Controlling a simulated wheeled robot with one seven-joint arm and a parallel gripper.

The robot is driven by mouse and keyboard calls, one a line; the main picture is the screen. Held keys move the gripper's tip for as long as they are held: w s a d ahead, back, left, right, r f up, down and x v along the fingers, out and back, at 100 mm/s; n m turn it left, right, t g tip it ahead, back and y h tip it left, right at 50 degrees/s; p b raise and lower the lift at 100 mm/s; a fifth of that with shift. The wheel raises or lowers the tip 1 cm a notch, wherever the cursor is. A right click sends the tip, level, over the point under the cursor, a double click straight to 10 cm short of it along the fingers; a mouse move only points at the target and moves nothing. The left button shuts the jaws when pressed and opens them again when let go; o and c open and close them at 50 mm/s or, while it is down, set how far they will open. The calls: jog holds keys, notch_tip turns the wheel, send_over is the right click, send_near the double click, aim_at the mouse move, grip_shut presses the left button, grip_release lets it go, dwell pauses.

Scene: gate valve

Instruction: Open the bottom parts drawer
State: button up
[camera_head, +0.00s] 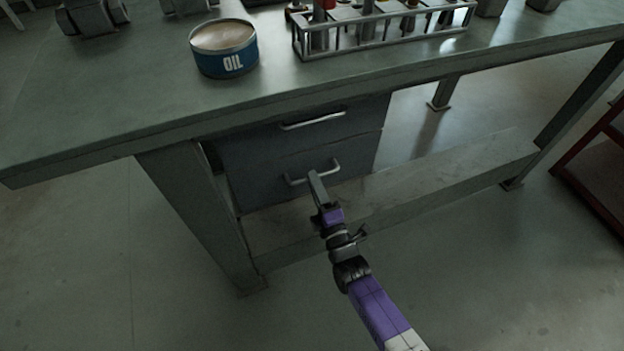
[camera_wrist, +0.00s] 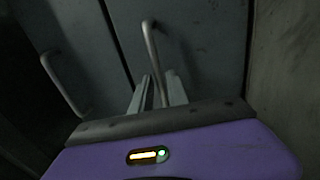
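The bottom drawer (camera_head: 264,184) is a dark grey front under the workbench, and it sits closed. Its light metal bar handle (camera_head: 296,182) also shows in the wrist view (camera_wrist: 150,45). In the wrist view, the two fingers of my gripper (camera_wrist: 159,84) stand apart, one on each side of the handle bar. I cannot tell whether either finger touches the bar. The fingers hide part of the handle.
The closed upper drawer, with its handle (camera_head: 312,122), is just above. The workbench top (camera_head: 130,115) overhangs the drawers and carries an oil can (camera_head: 226,50) and a metal rack (camera_head: 380,32). A low shelf (camera_head: 440,185) runs below. Floor in front is clear.

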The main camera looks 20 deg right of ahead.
jog(key=shift+w+r, duration=0.15)
jog(key=shift+w, duration=0.85)
jog(key=shift+c, duration=0.2)
grip_shut()
dwell(0.6)
